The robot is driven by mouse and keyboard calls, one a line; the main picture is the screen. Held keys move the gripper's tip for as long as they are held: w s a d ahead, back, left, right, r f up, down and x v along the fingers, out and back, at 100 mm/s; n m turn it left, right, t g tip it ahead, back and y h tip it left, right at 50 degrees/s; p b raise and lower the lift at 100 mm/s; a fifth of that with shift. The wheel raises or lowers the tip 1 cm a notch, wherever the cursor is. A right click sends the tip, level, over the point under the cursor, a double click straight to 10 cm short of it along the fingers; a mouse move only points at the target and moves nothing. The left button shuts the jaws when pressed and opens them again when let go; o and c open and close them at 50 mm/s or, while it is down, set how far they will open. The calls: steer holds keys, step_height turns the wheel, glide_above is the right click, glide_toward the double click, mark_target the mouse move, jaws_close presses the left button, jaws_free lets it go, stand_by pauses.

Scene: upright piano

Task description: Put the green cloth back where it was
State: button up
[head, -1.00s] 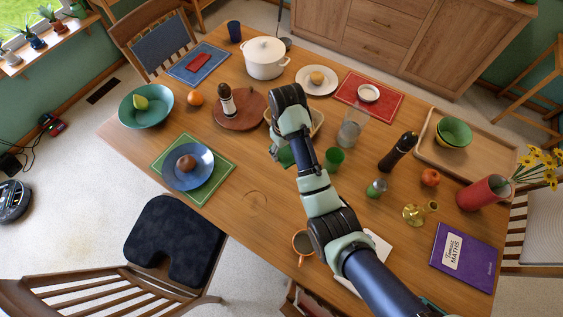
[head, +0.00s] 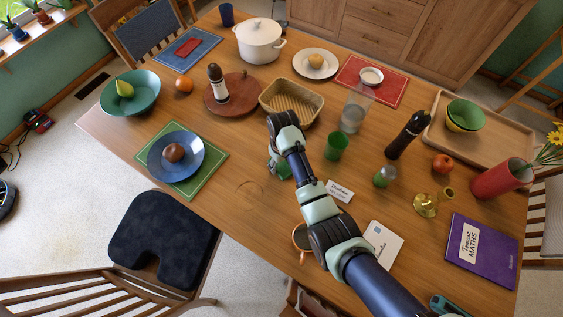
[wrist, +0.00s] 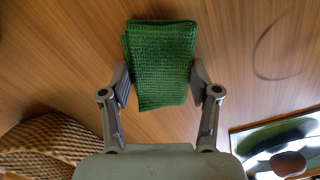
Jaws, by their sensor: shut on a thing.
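The green cloth (wrist: 160,62) is a folded, textured bundle between the two fingers of my gripper (wrist: 161,80) in the wrist view. Bare wooden table shows around it. In the head view my gripper (head: 279,168) hangs over the table, on the near side of the tan basket (head: 292,101) and left of a green glass. My arm hides most of the gripper there, and I cannot make out the cloth clearly. The basket looks empty. Whether the cloth touches the table is hard to tell.
A green glass (head: 336,146) and a white name card (head: 340,191) stand right of my gripper. A blue plate (head: 175,155) on a green mat (head: 208,180) lies left. A mug (head: 300,238) is partly behind my arm. Bare table lies between mat and gripper.

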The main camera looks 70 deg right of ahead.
steer(key=shift+f, duration=0.1)
steer(key=shift+f, duration=0.15)
steer(key=o, duration=1.5)
steer(key=shift+o, duration=0.2)
step_height(320, 180, up, 12)
steer(key=p, duration=0.3)
steer(key=shift+d+r, duration=0.15)
steer(key=shift+r, duration=0.1)
